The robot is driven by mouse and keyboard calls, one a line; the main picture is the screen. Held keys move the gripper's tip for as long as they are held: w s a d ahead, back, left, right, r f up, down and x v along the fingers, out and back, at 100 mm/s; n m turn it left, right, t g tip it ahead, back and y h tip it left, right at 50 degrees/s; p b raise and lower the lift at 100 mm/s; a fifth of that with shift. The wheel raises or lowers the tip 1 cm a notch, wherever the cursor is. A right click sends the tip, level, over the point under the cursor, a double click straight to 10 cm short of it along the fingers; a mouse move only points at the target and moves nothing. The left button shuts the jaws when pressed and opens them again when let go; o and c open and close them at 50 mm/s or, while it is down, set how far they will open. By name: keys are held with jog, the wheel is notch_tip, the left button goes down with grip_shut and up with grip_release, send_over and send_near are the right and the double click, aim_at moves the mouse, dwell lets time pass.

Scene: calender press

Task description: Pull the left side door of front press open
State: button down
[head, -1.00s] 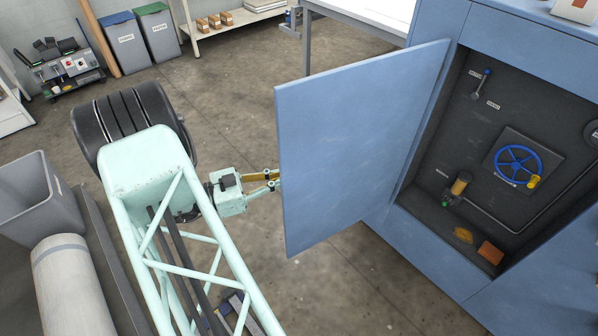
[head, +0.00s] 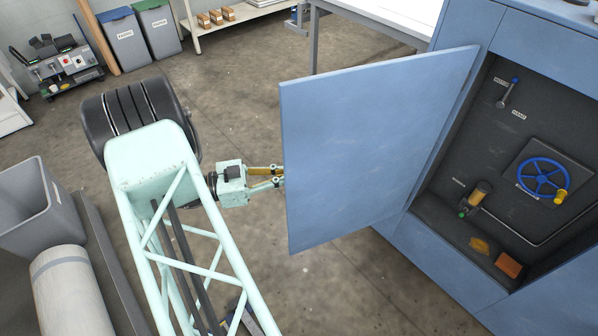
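The left side door (head: 375,150) of the front press (head: 440,255) is a flat light blue panel. It stands swung well out from the press on its right-hand edge, with the dark compartment behind it exposed. My gripper (head: 278,178) is at the door's free left edge. Its fingers reach toward the far face and their tips are hidden behind the door. The door's handle is not visible, and I cannot tell whether the fingers hold anything.
Inside the compartment are a blue handwheel (head: 543,178), a lever (head: 508,92) and a yellow-topped fitting (head: 474,197). A grey bin (head: 40,205) and a pale roll (head: 75,295) are at lower left. A white table (head: 385,15) stands behind the door. Floor below the door is clear.

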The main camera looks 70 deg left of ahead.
dwell(0.3)
jog(key=c, duration=2.8)
grip_release()
jog(key=shift+s, duration=0.15)
jog(key=shift+s+a, duration=0.25)
jog(key=shift+s, duration=1.7)
jog(key=shift+s+a, duration=0.25)
jog(key=shift+s, duration=1.65)
jog(key=shift+s+a, duration=0.25)
jog(key=shift+s, duration=1.7)
